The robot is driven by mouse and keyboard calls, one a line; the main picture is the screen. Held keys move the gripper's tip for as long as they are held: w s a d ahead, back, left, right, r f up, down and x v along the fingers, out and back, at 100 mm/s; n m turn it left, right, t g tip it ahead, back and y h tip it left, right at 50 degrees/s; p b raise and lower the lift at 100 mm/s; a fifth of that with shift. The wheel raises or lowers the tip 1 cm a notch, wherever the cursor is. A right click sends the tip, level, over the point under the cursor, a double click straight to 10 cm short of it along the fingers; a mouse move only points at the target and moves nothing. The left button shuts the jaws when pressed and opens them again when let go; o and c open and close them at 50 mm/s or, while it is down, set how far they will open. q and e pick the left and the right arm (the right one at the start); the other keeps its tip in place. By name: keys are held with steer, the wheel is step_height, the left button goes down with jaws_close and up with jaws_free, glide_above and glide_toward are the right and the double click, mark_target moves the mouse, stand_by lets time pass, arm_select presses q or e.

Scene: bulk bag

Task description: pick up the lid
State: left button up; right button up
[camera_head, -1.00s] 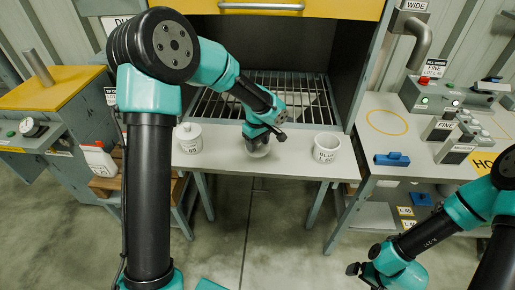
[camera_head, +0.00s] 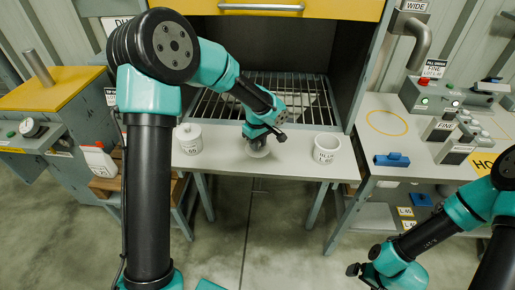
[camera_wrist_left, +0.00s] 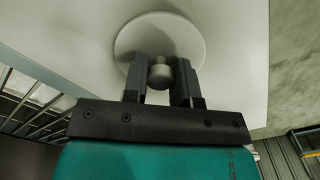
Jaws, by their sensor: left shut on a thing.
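The lid is a round white disc with a small knob, seen from above in the left wrist view (camera_wrist_left: 160,35). In the head view the lid (camera_head: 258,153) shows under my left gripper (camera_head: 257,143), over the white shelf. The left gripper's fingers (camera_wrist_left: 160,72) are shut on the lid's knob. I cannot tell whether the lid touches the shelf. My right gripper (camera_head: 362,273) is at the lower right, away from the shelf; its jaws are too small to read.
A lidded white jar (camera_head: 188,140) stands left on the shelf (camera_head: 225,163), and an open white jar (camera_head: 326,149) stands right. Behind is a dark hood with a grate (camera_head: 300,100). A blue block (camera_head: 392,160) lies on the right bench.

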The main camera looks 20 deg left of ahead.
arm_select(q)
steer(key=shift+r, duration=1.65)
steer(key=shift+s+d+r, duration=0.15)
steer(key=shift+s+r, duration=0.05)
steer(key=shift+s, duration=0.1)
steer(key=s+d, duration=0.3)
steer(key=s, duration=0.4)
steer(key=s+d+r, duration=0.1)
steer(key=s+d, duration=0.2)
steer(key=s, duration=0.4)
steer(key=shift+r, duration=0.15)
